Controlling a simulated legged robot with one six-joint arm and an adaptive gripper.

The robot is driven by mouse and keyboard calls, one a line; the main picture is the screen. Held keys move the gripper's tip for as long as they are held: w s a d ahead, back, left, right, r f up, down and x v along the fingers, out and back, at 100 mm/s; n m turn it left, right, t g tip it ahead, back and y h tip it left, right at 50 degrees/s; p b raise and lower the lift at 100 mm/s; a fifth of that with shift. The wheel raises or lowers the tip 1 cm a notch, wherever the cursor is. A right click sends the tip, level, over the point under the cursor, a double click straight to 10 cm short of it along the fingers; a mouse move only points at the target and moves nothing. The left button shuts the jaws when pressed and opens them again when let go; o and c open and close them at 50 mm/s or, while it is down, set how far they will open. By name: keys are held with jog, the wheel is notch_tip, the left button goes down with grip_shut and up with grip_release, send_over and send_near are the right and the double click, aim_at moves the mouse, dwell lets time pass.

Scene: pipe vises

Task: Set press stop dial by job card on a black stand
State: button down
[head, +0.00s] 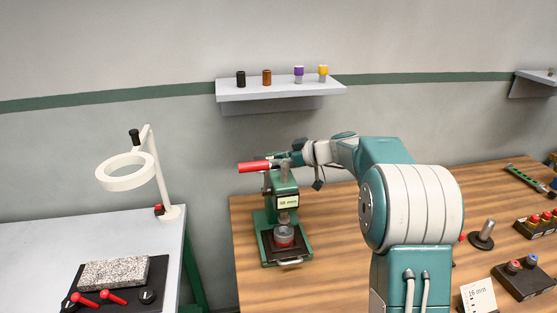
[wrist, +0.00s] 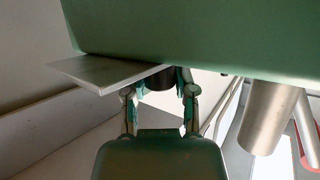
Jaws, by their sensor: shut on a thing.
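The green press (head: 284,205) with a red lever handle stands at the left end of the wooden bench. A small plate on its front shows a number in mm, too small to read surely. My gripper (wrist: 160,88) is shut on a short dark cylinder, seemingly the stop dial (wrist: 158,80), below the edge of a green body in the wrist view. In the head view the gripper is at the top of the press and the dial is hidden. A white job card (head: 478,297), seeming to read 16 mm, stands at the lower right; its stand is mostly out of frame.
A wall shelf (head: 280,90) with several small coloured cylinders hangs above the press. A grey table (head: 60,240) at left holds a ring lamp (head: 127,171). Button boxes (head: 525,279) stand at right. A metal plate (wrist: 105,72) lies close to the fingers.

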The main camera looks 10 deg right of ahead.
aim_at(278, 157)
jog(key=shift+m+t+h, duration=1)
jog(key=shift+m+t, duration=0.1)
jog(key=shift+m, duration=0.1)
jog(key=shift+c, duration=2)
grip_release()
jog(key=shift+w, duration=0.15)
notch_tip(278, 157, up, 10)
jog(key=shift+a+f, duration=0.1)
